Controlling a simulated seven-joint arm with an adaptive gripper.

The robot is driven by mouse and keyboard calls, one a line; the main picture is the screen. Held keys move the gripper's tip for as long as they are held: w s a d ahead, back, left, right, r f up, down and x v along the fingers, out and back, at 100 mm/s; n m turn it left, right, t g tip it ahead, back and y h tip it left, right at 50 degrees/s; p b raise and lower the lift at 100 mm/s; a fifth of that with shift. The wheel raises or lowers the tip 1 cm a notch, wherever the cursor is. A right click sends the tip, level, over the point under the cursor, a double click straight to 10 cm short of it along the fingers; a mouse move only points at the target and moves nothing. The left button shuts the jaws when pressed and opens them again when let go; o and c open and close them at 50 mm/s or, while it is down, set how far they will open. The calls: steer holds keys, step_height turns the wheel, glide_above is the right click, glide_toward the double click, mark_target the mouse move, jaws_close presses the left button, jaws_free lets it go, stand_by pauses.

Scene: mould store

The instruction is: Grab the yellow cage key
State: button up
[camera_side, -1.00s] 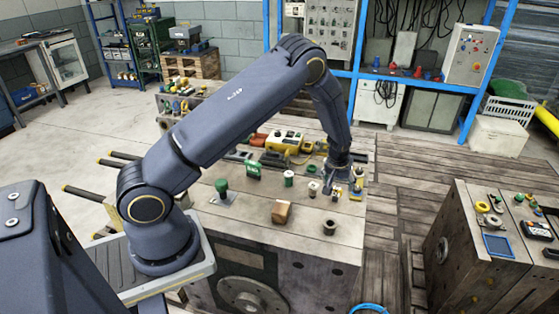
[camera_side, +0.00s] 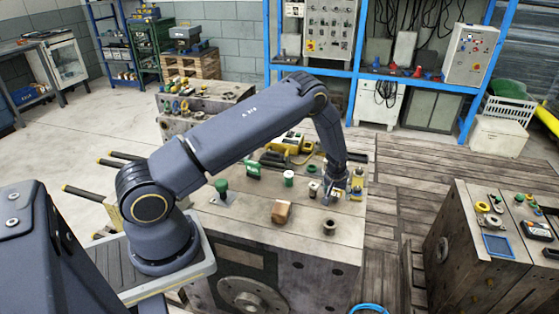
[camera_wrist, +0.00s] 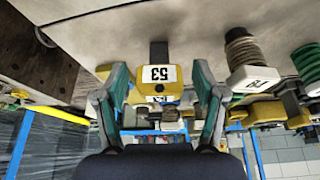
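A yellow block with a white label reading 53 (camera_wrist: 158,73), upside down in the wrist view, sits between and beyond the fingers; a dark peg shows above it. It looks like the yellow cage key, but I cannot make out its full shape. My gripper (camera_wrist: 160,88) is open, one grey-teal finger on each side of it, with gaps visible. In the side view my gripper (camera_side: 335,190) is low at the right end of the bench top (camera_side: 262,225). The key is largely hidden there by the gripper and small parts.
A spring-wrapped peg with a white-labelled base (camera_wrist: 246,62) stands close right of the fingers in the wrist view. In the side view a brown block (camera_side: 282,212) and a dark cylinder (camera_side: 329,227) stand nearby. A second bench (camera_side: 455,240) is at the right.

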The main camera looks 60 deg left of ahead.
steer(key=c, duration=1.1)
steer(key=shift+r, duration=0.15)
